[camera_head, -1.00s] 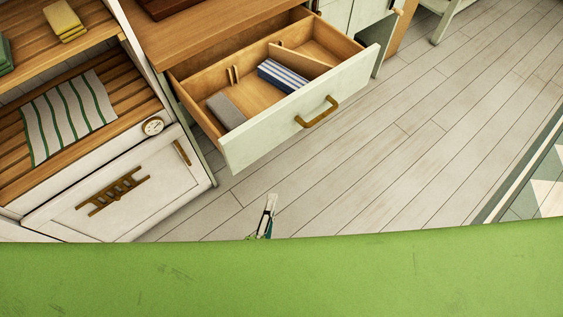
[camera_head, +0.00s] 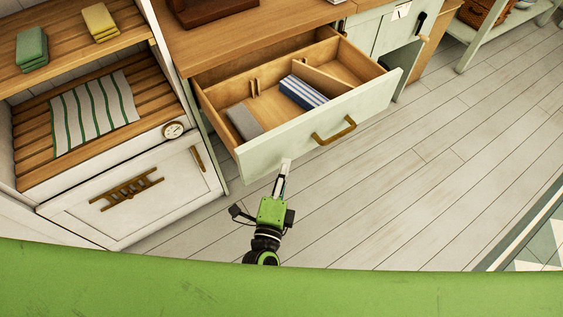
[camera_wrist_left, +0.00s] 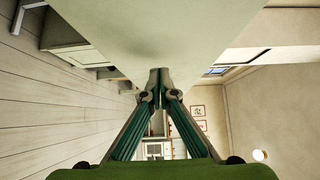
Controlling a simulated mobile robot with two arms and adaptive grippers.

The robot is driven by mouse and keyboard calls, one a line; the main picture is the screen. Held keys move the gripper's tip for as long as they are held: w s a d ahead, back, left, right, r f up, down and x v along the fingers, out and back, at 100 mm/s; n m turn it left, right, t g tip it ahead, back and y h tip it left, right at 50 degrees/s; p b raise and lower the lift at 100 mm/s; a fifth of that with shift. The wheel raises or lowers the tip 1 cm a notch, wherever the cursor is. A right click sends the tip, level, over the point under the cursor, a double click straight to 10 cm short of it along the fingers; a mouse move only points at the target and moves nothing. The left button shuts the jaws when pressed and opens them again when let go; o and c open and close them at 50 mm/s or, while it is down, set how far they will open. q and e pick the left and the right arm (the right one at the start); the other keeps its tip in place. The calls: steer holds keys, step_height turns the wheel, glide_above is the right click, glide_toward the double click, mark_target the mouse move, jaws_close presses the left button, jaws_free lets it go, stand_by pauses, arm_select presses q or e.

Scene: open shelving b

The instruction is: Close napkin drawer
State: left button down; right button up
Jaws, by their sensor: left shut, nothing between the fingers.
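The napkin drawer (camera_head: 266,135) is pulled well out of its cabinet in the head view. It holds blue-and-white striped napkins (camera_head: 303,91) and a grey folded napkin (camera_head: 244,121) between wooden dividers. Its pale green front has a brass handle (camera_head: 335,131). My left gripper (camera_head: 286,163) is shut and empty, its tip at the lower left part of the drawer front. In the left wrist view the closed fingers (camera_wrist_left: 159,75) point toward a pale panel (camera_wrist_left: 150,35); I cannot tell whether they touch it. My right gripper is not in view.
A white cabinet (camera_head: 140,190) with an open shelf stands left of the drawer. Yellow and green folded cloths lie above. The plank floor (camera_head: 420,190) to the right is clear.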

arm_select(q)
steer(key=shift+w+a, duration=0.45)
steer(key=shift+w, duration=0.1)
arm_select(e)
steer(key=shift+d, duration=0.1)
